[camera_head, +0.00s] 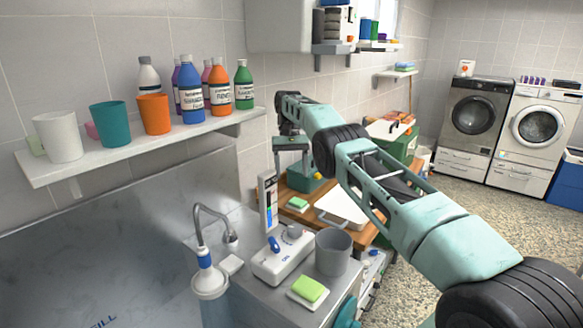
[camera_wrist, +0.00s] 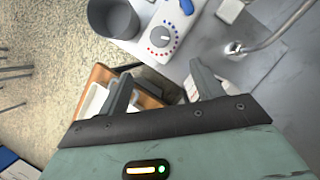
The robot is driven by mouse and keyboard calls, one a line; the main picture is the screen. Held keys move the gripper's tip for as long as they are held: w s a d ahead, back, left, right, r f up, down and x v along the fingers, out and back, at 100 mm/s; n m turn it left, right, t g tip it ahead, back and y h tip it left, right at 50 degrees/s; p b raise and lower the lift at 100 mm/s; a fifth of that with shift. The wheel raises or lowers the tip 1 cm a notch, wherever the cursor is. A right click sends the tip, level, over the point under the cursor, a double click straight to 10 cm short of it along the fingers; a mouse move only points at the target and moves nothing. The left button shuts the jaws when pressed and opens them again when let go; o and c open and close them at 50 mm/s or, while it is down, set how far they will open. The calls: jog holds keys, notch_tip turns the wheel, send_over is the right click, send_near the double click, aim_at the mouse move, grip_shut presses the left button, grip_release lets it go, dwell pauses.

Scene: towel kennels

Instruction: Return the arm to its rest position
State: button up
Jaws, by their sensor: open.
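My teal arm (camera_head: 440,225) reaches from the lower right of the head view toward the wall at upper middle. My gripper (camera_head: 291,162) is at its far end, pointing down above the wooden table. In the wrist view my gripper (camera_wrist: 163,84) has its two fingers spread wide apart with nothing between them. A white dial unit (camera_wrist: 165,30) and a grey cup (camera_wrist: 112,18) lie beyond the fingers.
A wall shelf (camera_head: 150,148) with cups and bottles stands at left. A sink faucet (camera_head: 215,215), the dial unit (camera_head: 285,258), the grey cup (camera_head: 333,252) and a green sponge (camera_head: 309,288) are on the counter below. Open floor (camera_head: 480,225) lies at right before two washing machines (camera_head: 538,128).

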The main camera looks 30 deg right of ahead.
dwell(0.3)
jog(key=s+a+r+n+t+b, duration=0.1)
jog(key=s+a+r+n, duration=0.15)
jog(key=a, duration=0.85)
jog(key=s+a+r+n+b, duration=0.2)
jog(key=s+a+r, duration=0.1)
jog(key=a, duration=0.8)
jog(key=s+a+n+t+b, duration=0.1)
jog(key=s+a+n, duration=0.1)
jog(key=s+a, duration=0.5)
jog(key=s+a+n+b, duration=0.1)
jog(key=s+a, duration=0.3)
jog(key=s, duration=0.5)
jog(key=s+f+n+t, duration=0.1)
jog(key=s+f+n, duration=0.1)
jog(key=s, duration=1)
jog(key=s+d+f+n+t+h+b, duration=0.1)
jog(key=s+f+n, duration=0.2)
jog(key=s, duration=0.9)
jog(key=shift+s+d+f, duration=0.15)
jog(key=shift+s+f, duration=0.15)
jog(key=shift+f, duration=0.55)
